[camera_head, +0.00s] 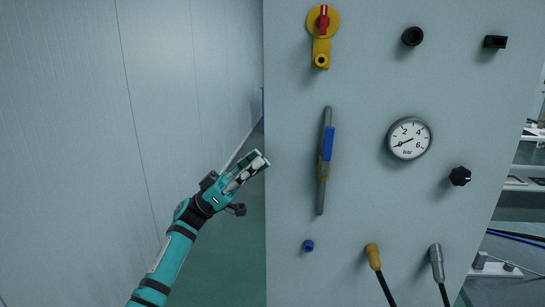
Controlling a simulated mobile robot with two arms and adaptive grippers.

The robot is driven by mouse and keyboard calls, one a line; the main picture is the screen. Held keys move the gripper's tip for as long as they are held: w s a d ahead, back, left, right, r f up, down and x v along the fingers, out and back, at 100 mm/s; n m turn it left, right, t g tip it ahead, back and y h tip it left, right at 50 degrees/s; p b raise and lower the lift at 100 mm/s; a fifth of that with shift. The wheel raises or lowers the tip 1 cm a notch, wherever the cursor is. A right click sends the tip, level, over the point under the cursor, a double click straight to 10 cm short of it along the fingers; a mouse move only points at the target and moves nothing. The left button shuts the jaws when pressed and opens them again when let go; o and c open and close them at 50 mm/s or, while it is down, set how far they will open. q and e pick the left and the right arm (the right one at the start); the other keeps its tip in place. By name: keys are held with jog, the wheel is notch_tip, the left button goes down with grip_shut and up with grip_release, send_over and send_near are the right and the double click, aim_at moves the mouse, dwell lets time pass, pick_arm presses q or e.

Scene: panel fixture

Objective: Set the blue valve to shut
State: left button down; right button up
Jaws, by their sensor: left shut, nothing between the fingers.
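The blue valve handle (328,144) is on a vertical grey pipe (320,200) mounted on the light panel, in the middle left of the panel. The handle stands upright, in line with the pipe, and reaches up from the brass-coloured valve body (323,170). My left gripper (259,161) is shut and empty. In the picture it is to the left of the valve, at the panel's left edge, and apart from the handle. My right gripper is not in view.
The panel (290,120) also bears a yellow-and-red rotary switch (323,20), a pressure gauge (409,138), a black knob (460,176), a small blue button (308,245) and two cable plugs (373,254) (437,262). A plain wall is at left. Shelves are at far right.

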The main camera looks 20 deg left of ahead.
aim_at(327, 152)
pick_arm(q)
jog(key=p+x, duration=0.3)
jog(key=x, duration=0.5)
jog(key=shift+a, duration=0.1)
jog(key=d, duration=0.1)
jog(key=w+d+p, duration=0.1)
jog(key=d, duration=0.1)
jog(key=shift+d+r, duration=0.1)
jog(key=shift+d, duration=0.1)
jog(key=shift+w+d+p, duration=0.2)
jog(key=shift+d+p, duration=0.1)
jog(key=shift+d, duration=0.2)
jog(key=shift+w+y+p, duration=0.1)
jog(key=shift+y+p, duration=0.2)
jog(key=shift+p, duration=0.1)
jog(key=shift+d, duration=0.1)
